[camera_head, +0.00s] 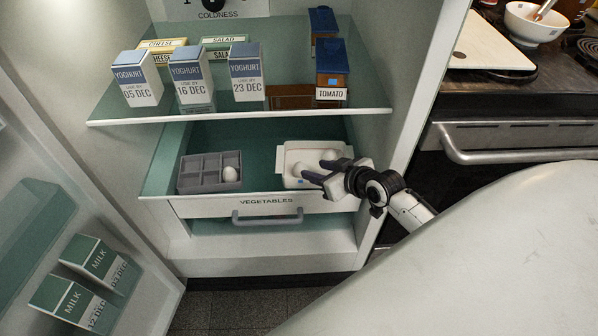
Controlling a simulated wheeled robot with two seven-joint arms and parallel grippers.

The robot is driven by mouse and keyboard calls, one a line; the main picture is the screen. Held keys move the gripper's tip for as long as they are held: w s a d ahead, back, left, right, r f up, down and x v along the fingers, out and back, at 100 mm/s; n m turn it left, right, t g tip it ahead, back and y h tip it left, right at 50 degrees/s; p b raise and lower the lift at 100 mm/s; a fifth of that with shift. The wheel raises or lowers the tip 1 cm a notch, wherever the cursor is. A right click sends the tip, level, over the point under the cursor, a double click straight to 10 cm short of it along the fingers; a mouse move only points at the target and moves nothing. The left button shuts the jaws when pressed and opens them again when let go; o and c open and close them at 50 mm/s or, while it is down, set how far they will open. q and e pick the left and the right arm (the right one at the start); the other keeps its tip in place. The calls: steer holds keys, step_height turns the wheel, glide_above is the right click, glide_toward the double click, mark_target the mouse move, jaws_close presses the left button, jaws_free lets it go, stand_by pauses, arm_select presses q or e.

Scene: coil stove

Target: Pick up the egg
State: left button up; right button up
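A white egg (299,169) lies in the white tray (286,152) in the open vegetables drawer. Another pale, egg-like shape (330,155) shows behind my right gripper, partly hidden. A third egg (230,174) sits in the right part of the grey egg holder (190,184), left of the tray. My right gripper (311,169) reaches in from the right over the tray. Its fingers are apart and point left, with the tips right beside the first egg. I cannot tell whether they touch it. My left gripper is not in view.
The fridge shelf (240,112) above the drawer holds yoghurt cartons (190,80) and a tomato box (331,70). The drawer front with its handle (267,217) stands below. Milk cartons (98,262) sit in the open door at left. A stove (520,100) is at right.

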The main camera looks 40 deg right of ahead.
mark_target(302, 166)
steer(key=x, duration=0.2)
steer(key=b+x, duration=0.1)
steer(key=x, duration=0.3)
steer(key=shift+w+a+b, duration=0.15)
steer(key=shift+a+b, duration=0.1)
steer(key=shift+b, duration=0.05)
steer(key=shift+w+f, duration=0.2)
steer(key=shift+w, duration=0.15)
steer(key=c, duration=0.7)
steer(key=shift+r, duration=0.1)
steer(key=shift+c, duration=0.6)
